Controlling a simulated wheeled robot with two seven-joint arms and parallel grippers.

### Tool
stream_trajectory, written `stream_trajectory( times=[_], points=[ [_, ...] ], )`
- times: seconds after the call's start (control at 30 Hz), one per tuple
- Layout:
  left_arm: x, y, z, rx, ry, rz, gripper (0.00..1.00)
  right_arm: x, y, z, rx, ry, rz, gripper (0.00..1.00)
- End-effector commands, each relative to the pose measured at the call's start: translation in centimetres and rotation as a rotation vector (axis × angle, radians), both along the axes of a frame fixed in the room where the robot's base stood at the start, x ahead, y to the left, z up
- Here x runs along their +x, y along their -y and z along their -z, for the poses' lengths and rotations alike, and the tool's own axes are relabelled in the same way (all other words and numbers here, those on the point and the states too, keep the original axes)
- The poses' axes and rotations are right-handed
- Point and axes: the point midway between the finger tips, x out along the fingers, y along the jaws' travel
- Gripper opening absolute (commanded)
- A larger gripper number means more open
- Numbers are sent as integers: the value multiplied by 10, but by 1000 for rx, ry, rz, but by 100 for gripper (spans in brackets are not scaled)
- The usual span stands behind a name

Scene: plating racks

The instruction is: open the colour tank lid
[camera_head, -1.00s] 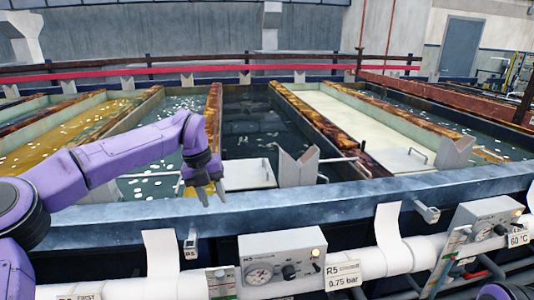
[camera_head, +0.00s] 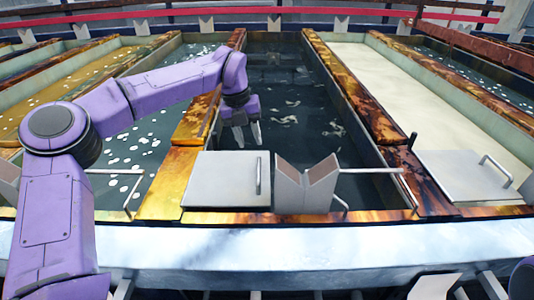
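A light grey square lid (camera_head: 222,182) with a bar handle (camera_head: 258,176) on its right side lies flat at the near end of the dark tank (camera_head: 290,95). A similar lid (camera_head: 455,182) with a handle (camera_head: 496,170) lies at the near end of the cream-coloured tank (camera_head: 370,80). No readable label shows which tank is the colour tank. My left gripper (camera_head: 248,138) points down with its fingers apart and empty, just beyond the far edge of the dark tank's lid in the picture. Its height above the liquid is hard to judge. My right gripper is not in view.
A grey V-notched rest (camera_head: 304,190) stands right of the dark tank's lid, with a thin rod (camera_head: 372,170) beside it. Rusty dividers (camera_head: 195,120) separate the tanks. A pale front ledge (camera_head: 300,255) crosses the foreground.

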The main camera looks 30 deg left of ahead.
Motion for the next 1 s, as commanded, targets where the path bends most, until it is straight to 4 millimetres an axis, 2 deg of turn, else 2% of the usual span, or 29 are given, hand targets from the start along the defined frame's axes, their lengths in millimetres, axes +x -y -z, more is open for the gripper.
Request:
stream_trajectory(
  times=[0.17, 0.4, 0.5, 0.63, 0.87, 1.0],
  points=[
    [3, 8, 24, -1, -5, 7, 40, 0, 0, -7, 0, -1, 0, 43],
    [8, 20, 76, -3, -5, 11, 40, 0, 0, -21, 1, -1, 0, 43],
    [10, 22, 90, -1, -3, 11, 40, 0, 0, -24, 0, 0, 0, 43],
    [10, 23, 100, -2, -1, 7, 40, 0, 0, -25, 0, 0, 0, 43],
    [10, 22, 102, -2, 0, 7, 40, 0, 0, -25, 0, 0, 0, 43],
    [10, 22, 102, -1, 0, 6, 0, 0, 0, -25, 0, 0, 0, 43]
  ],
)
